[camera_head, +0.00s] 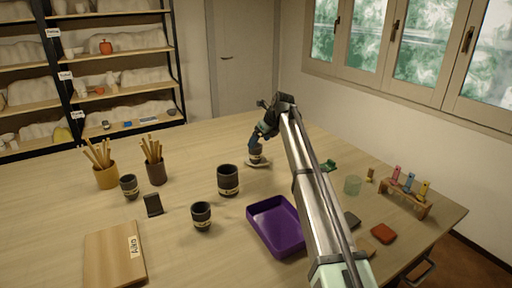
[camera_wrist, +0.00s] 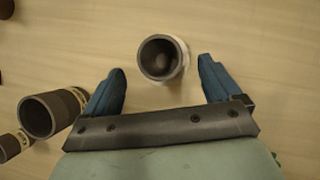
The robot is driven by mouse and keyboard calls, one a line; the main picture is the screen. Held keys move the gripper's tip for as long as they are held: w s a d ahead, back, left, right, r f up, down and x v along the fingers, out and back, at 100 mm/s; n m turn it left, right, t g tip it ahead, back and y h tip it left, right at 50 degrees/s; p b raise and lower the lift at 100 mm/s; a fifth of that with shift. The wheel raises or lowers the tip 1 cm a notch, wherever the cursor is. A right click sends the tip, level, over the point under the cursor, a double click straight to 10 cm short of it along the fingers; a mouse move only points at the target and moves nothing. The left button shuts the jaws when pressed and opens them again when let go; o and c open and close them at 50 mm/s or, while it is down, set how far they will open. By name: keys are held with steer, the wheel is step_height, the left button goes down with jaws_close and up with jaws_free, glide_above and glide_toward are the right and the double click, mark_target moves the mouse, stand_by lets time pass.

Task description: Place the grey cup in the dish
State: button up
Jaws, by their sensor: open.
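A grey cup with a pale label band (camera_wrist: 181,60) is between my gripper's fingertips in the wrist view. My gripper (camera_wrist: 161,72) is open, with a blue finger on each side of the cup and a gap at both sides. In the head view my gripper (camera_head: 259,142) is at the far middle of the table, just over the cup (camera_head: 255,158), which is partly hidden. A purple square dish with raised walls (camera_head: 262,232) stands nearer, partly behind my arm; it looks empty where visible.
Dark cups (camera_head: 228,181) (camera_head: 201,217) (camera_head: 129,187) stand left of the dish. Two pencil pots (camera_head: 106,177) (camera_head: 156,172), a phone-like block (camera_head: 153,205) and a wooden board (camera_head: 115,255) are farther left.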

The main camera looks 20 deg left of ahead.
steer(key=shift+v, duration=2.35)
